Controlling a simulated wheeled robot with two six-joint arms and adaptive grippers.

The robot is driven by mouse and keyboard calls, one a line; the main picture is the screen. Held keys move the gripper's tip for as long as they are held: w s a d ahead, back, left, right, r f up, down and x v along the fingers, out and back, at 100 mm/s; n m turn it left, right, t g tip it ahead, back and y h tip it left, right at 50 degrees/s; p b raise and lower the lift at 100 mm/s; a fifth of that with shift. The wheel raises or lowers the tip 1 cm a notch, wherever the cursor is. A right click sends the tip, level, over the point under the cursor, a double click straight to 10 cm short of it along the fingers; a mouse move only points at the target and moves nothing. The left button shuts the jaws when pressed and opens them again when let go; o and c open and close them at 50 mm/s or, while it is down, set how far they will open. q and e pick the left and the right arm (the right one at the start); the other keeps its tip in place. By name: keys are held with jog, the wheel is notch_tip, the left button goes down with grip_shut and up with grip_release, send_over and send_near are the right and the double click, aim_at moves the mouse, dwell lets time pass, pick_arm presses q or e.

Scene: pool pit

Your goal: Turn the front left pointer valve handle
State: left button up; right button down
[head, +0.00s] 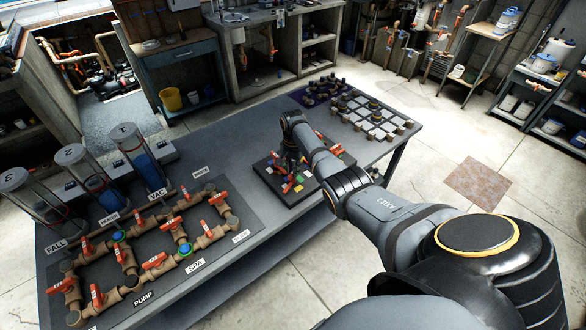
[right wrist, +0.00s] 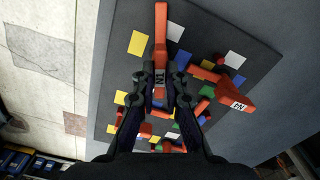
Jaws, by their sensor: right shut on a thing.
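The valve board (head: 268,181) is a dark panel on the table, with several red pointer handles and coloured squares. My right gripper (head: 290,168) reaches down over it. In the right wrist view, my right gripper (right wrist: 160,84) is shut on a red pointer handle (right wrist: 161,38) with a white label, its long end pointing up the picture. Another red pointer handle (right wrist: 236,97) with a label lies to the right, apart from the fingers. More red handles show below, partly hidden by the fingers. In the head view my arm hides part of the board. My left gripper is not in view.
Pipework with red valve handles (head: 155,260) fills the left of the table (head: 215,170), with clear cylinders (head: 140,158) behind it. A tray of pale blocks (head: 375,118) and a purple mat (head: 313,95) with dark parts lie beyond the valve board.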

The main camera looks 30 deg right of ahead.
jog(key=n, duration=0.3)
jog(key=shift+n+p, duration=0.35)
jog(key=shift+n, duration=0.05)
jog(key=n, duration=0.3)
jog(key=shift+n, duration=0.3)
jog(key=n, duration=0.3)
jog(key=shift+n+p, duration=0.3)
jog(key=shift+p, duration=0.05)
jog(key=n, duration=1.2)
jog(key=shift+n, duration=0.3)
jog(key=n, duration=0.4)
jog(key=shift+n, duration=2)
